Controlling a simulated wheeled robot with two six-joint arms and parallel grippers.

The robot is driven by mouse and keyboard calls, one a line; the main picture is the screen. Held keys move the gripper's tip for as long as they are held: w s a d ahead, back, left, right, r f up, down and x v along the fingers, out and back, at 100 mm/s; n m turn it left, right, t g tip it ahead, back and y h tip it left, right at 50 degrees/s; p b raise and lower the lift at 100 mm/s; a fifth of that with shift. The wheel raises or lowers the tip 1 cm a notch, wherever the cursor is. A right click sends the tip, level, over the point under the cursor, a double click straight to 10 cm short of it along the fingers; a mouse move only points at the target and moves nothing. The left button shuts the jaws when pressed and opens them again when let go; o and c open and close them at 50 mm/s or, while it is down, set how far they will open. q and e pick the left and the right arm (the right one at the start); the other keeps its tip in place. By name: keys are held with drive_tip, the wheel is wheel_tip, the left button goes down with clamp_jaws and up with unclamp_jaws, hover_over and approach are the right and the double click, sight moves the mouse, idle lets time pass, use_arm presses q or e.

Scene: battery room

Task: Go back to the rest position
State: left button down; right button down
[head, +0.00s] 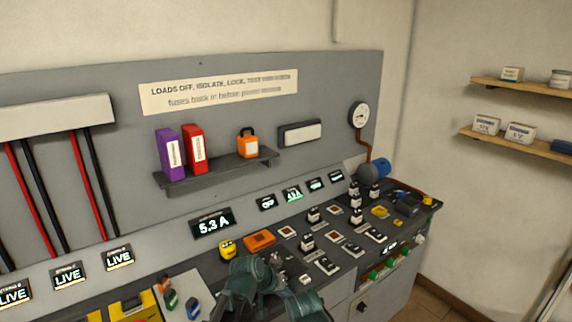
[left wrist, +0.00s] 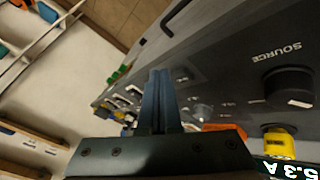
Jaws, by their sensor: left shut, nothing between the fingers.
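My left gripper (head: 262,272) shows at the bottom centre of the head view, dark teal, over the front part of the dark console. In the left wrist view its two fingers (left wrist: 160,100) lie together, shut, with nothing held between them. The arm behind it is mostly cut off by the lower edge of the head view. I cannot make out a right gripper in either view.
The console (head: 324,244) carries switches and knobs. A yellow padlock-like item (head: 228,249) and an orange block (head: 259,241) sit near the gripper. A wall shelf (head: 219,172) holds purple, red and orange items. Live-labelled displays (head: 68,276) are at left.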

use_arm(q)
drive_tip(key=s+a+f+m+g+y, duration=0.1)
drive_tip(key=s+a+f+g+y, duration=0.1)
drive_tip(key=s, duration=0.8)
drive_tip(key=s+a+f+m+g+y, duration=0.1)
drive_tip(key=s+a+g+y, duration=0.2)
drive_tip(key=s, duration=0.6)
drive_tip(key=shift+s+a+f+m+y, duration=0.4)
drive_tip(key=shift+a+y, duration=0.2)
drive_tip(key=shift+y, duration=0.1)
